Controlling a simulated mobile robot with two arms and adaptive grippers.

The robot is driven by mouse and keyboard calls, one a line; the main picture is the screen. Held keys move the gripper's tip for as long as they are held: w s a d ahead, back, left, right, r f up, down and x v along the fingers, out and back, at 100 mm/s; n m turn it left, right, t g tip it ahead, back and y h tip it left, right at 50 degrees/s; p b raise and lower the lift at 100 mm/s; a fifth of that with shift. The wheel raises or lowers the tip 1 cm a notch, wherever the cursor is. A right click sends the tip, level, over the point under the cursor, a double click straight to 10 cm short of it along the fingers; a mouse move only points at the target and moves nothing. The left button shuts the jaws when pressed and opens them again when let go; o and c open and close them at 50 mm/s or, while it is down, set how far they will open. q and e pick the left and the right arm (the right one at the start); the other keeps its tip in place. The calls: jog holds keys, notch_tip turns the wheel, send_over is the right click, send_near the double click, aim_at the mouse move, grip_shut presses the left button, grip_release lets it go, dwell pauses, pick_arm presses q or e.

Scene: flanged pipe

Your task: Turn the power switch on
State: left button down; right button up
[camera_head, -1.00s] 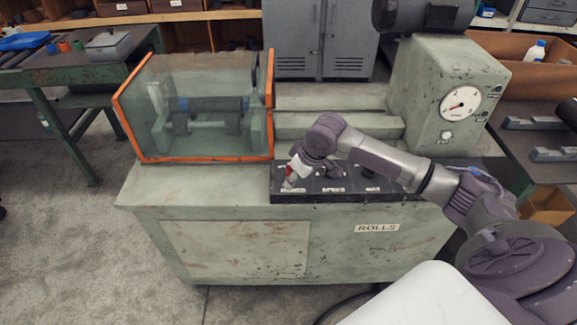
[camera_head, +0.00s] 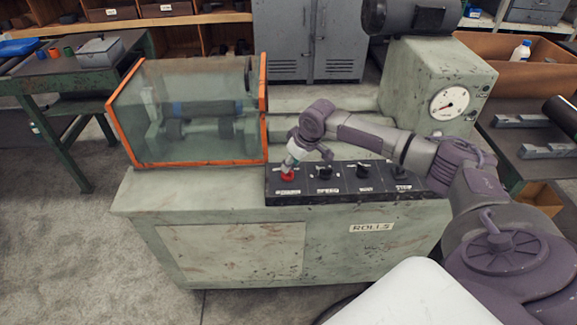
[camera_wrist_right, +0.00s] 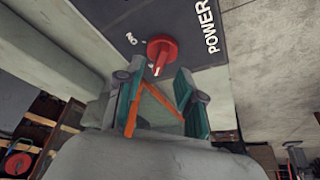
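The power switch is a red rotary knob (camera_head: 288,174) at the left end of the black control panel (camera_head: 345,198). In the right wrist view the red knob (camera_wrist_right: 162,50) shows close up, beside a "POWER" label and an "ON" mark; its raised grip points down toward my gripper. My right gripper (camera_head: 291,165) is just above the knob in the head view. In the wrist view its two fingers (camera_wrist_right: 157,88) are apart, with nothing between their pads; the knob is just beyond the tips. Whether a tip touches it I cannot tell. My left gripper is not in view.
Several black knobs (camera_head: 324,171) stand to the right of the red one, under my right arm. An orange-framed guard (camera_head: 190,165) covers the rollers at left. A grey-green housing with a dial (camera_head: 449,103) rises behind my arm. The machine's front left top is clear.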

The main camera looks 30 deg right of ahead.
jog(key=shift+x, duration=1.7)
jog(key=shift+r, duration=0.1)
grip_shut()
